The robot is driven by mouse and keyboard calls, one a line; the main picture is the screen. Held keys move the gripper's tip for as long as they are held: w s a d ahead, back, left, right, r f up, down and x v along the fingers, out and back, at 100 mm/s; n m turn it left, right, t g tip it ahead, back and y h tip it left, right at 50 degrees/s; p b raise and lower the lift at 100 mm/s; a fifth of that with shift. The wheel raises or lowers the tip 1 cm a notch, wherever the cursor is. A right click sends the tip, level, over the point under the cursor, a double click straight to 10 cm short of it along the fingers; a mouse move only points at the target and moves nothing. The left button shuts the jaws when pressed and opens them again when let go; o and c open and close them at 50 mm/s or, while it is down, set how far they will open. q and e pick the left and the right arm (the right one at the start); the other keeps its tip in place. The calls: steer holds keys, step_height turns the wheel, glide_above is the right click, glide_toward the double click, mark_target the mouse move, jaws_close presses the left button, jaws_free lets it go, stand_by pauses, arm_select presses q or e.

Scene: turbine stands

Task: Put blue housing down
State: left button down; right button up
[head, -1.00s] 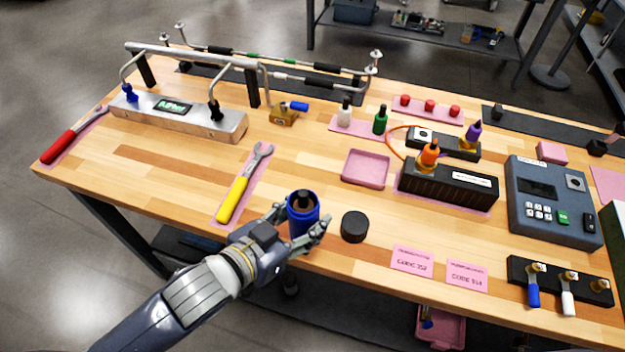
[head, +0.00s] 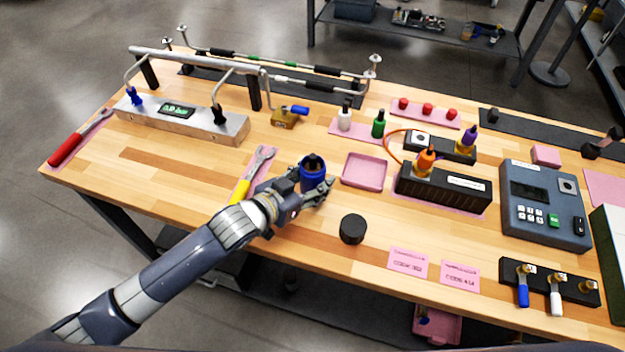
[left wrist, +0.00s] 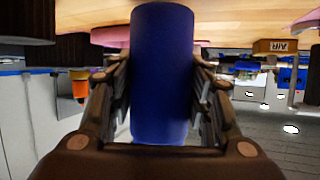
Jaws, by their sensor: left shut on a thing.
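In the left wrist view the blue housing (left wrist: 162,75) fills the middle, between the two fingers of my left gripper (left wrist: 162,100). I cannot tell whether its base touches the table. My right gripper does not show.
A black round cap (head: 352,229) stands in front of the housing. A yellow wrench (head: 243,187) lies at its left. A pink tray (head: 364,171) and a black block (head: 443,188) with an orange bottle are at its right. Bare wood lies in front.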

arm_select(q)
steer(key=shift+f, duration=0.45)
steer(key=shift+f, duration=0.2)
steer(key=c, duration=0.8)
jaws_free()
steer(key=shift+f, duration=0.1)
steer(key=shift+a, duration=0.1)
steer(key=shift+b+v, duration=0.9)
steer(key=shift+v, duration=5.2)
